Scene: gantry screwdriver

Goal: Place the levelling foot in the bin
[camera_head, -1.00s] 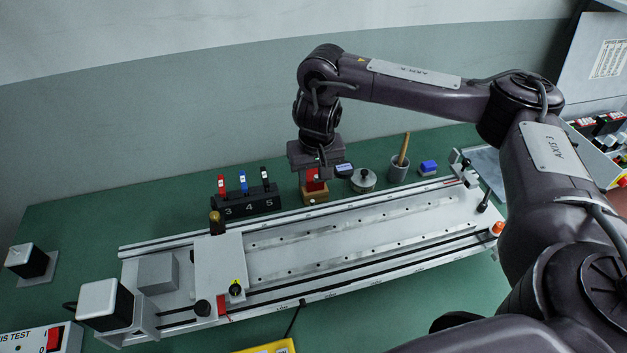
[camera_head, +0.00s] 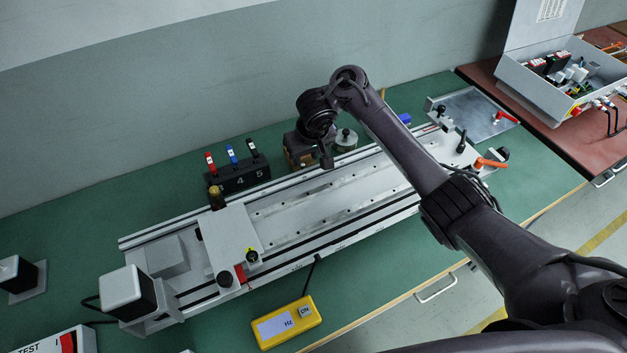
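A round metal piece with a dark knob or stud on top (camera_head: 346,139), perhaps the levelling foot, stands on the green bench behind the long rail fixture. My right gripper (camera_head: 302,158) points down just left of it, over a wooden block at the fixture's back edge. Its fingertips are mostly hidden by the wrist, so I cannot tell whether they are shut or hold anything. No container shows clearly as the bin. My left gripper is not in view.
The long rail fixture (camera_head: 305,205) fills the middle of the bench. A black holder (camera_head: 238,177) with red, blue and black-topped tools stands behind it. A yellow meter (camera_head: 287,322) lies in front. An open grey case (camera_head: 545,90) with parts sits on a red-brown table at right.

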